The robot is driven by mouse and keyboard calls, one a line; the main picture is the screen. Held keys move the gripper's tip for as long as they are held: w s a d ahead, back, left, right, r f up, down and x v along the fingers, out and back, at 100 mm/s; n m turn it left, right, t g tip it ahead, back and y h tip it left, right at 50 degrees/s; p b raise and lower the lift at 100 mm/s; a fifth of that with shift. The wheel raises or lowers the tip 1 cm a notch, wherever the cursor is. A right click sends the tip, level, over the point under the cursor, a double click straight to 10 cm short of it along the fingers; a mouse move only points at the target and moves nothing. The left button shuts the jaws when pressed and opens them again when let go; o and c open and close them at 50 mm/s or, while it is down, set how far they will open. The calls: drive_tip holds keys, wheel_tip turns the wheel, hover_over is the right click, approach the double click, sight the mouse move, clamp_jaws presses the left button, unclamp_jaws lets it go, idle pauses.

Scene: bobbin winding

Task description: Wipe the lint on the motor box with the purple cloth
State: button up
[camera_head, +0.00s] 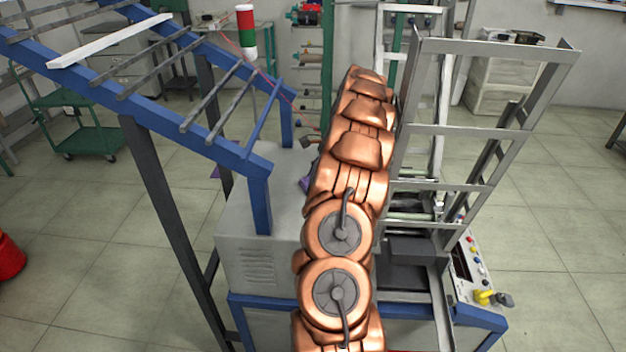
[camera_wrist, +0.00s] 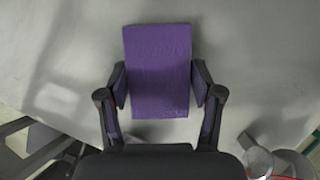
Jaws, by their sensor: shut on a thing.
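The purple cloth (camera_wrist: 159,60) is a folded rectangular pad in the middle of the wrist view. My gripper (camera_wrist: 159,84) is shut on it, with one dark finger against each side. Behind the cloth is a smooth pale grey surface (camera_wrist: 245,70); I cannot tell whether the cloth touches it. In the head view a small purple part of the cloth (camera_head: 306,184) shows left of my copper arm, over the grey motor box (camera_head: 258,262). My arm hides the rest of the cloth and part of the box top. I cannot make out any lint; faint lighter patches on the surface may be reflections.
A blue frame with grey bars (camera_head: 180,88) slopes over the left of the box, one leg (camera_head: 259,205) close to it. A tall grey metal frame (camera_head: 470,130) stands right of my arm. A control panel (camera_head: 470,270) with knobs is at the right. Open floor lies on both sides.

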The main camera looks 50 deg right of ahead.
sight(307, 178)
drive_tip(key=shift+s+d+f+b, duration=0.15)
drive_tip(key=shift+s+d+b, duration=0.1)
drive_tip(key=shift+s+d, duration=0.45)
drive_tip(key=shift+s+d+f+b, duration=0.15)
drive_tip(key=shift+s+d, duration=0.25)
drive_tip(key=shift+s, duration=0.45)
drive_tip(key=shift+s+d+r, duration=0.1)
drive_tip(key=shift+d, duration=0.15)
drive_tip(key=shift+w+a+r, duration=0.2)
drive_tip(key=shift+w+a, duration=0.8)
drive_tip(key=shift+a, duration=0.1)
drive_tip(key=shift+w+a+f, duration=0.1)
drive_tip(key=shift+w, duration=0.25)
drive_tip(key=shift+w+a+f, duration=0.1)
drive_tip(key=shift+w+a, duration=0.55)
drive_tip(key=shift+w, duration=0.25)
drive_tip(key=shift+w+a+f, duration=0.1)
drive_tip(key=shift+w+a, duration=0.5)
drive_tip(key=shift+w, duration=0.25)
drive_tip(key=shift+w+a+r+p, duration=0.1)
drive_tip(key=shift+w+a+p, duration=0.2)
drive_tip(key=shift+w+a, duration=0.4)
drive_tip(key=shift+w+a+p, duration=0.25)
drive_tip(key=shift+w+a, duration=0.15)
drive_tip(key=shift+w, duration=0.55)
drive_tip(key=shift+r, duration=0.15)
